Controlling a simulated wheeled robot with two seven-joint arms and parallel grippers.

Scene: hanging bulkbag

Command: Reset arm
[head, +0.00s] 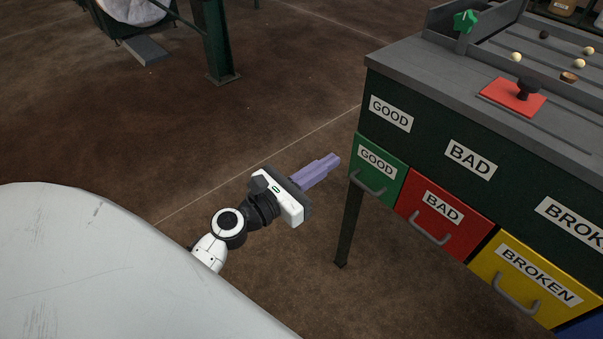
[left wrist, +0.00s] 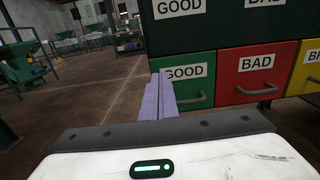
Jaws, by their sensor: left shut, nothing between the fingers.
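My left gripper (head: 332,161) has purple fingers that are shut with nothing between them. It reaches out over the floor, just left of the sorting table (head: 440,110) and its green GOOD drawer (head: 376,168). In the left wrist view the closed fingers (left wrist: 160,92) point forward and overlap the left part of the green GOOD drawer (left wrist: 190,92). I cannot tell whether they touch it. My right gripper is in neither view.
A red BAD drawer (head: 443,220) and a yellow BROKEN drawer (head: 525,275) sit right of the green one. A red pad with a dark knob (head: 515,97) is on the tabletop. A green post (head: 215,45) stands at the back. The floor (head: 130,130) to the left is clear.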

